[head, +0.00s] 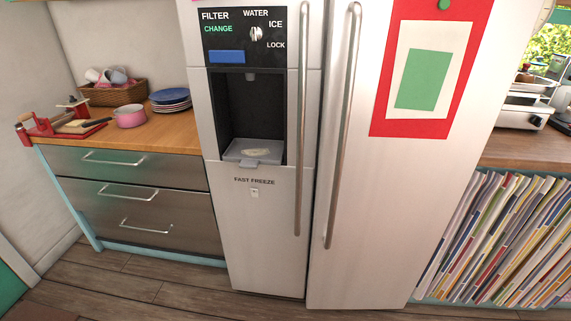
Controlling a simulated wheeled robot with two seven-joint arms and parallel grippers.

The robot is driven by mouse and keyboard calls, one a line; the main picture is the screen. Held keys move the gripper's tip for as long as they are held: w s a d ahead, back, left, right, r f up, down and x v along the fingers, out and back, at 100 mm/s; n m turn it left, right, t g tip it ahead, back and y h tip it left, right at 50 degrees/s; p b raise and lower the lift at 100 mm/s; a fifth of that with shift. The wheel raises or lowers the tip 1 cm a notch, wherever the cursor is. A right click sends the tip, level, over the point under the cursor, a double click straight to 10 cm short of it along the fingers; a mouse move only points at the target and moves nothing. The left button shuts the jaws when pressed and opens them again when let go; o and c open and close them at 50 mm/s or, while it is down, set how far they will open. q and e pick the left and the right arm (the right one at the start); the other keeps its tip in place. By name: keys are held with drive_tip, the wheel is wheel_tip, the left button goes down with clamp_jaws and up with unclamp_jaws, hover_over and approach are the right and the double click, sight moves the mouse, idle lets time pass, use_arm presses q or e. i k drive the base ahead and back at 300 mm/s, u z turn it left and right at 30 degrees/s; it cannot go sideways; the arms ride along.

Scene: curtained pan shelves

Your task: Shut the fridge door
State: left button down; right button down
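The fridge is a tall pale metal unit with two doors side by side. Its left door (265,225) carries a dark water and ice dispenser (250,110) and a long vertical handle (302,120). Its right door (375,210) has a long curved handle (343,130) and a red sheet with a green rectangle (430,65). A dark narrow gap runs between the doors, and the right door's lower edge sits slightly lower in the picture. I cannot tell whether either door is a little ajar. The fridge's top is out of view. Neither of my grippers is in view.
Left of the fridge, a drawer unit (140,200) with a wooden top holds a basket (112,95), a pink pot (130,117) and blue plates (171,100). The wooden floor (150,290) in front is clear.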

sight(415, 94)
drive_tip(key=u, duration=2.6)
drive_tip(key=i, duration=0.55)
drive_tip(key=z, duration=2.15)
